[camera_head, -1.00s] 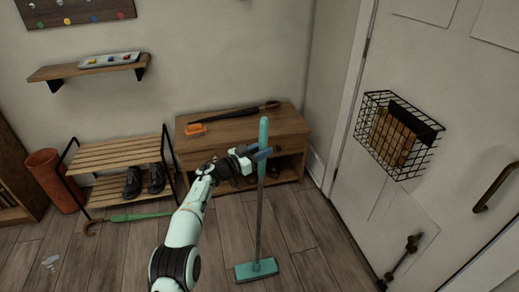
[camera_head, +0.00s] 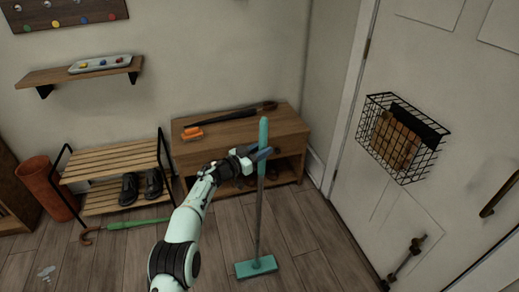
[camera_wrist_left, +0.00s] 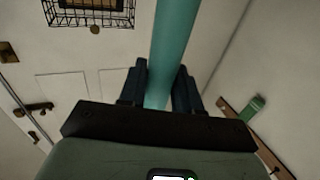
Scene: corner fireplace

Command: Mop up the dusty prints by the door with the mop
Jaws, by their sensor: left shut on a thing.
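The mop has a teal grip (camera_head: 263,132), a thin grey pole and a flat teal head (camera_head: 256,267). It stands nearly upright in the head view, its head low at or just above the wooden floor; I cannot tell if it touches. My left gripper (camera_head: 262,154) is shut on the handle just below its top. In the left wrist view the teal handle (camera_wrist_left: 171,50) runs between the dark fingers. A pale smudge (camera_head: 45,272), perhaps the dusty prints, lies on the floor at the lower left. The white door (camera_head: 430,60) is at the right. My right gripper is out of view.
A wooden bench (camera_head: 240,132) with a dark umbrella (camera_head: 230,116) and an orange brush (camera_head: 191,133) stands behind the mop. A slatted shoe rack (camera_head: 110,160) is left of it, with a green umbrella (camera_head: 138,222) on the floor in front. A wire basket (camera_head: 375,155) hangs on the door.

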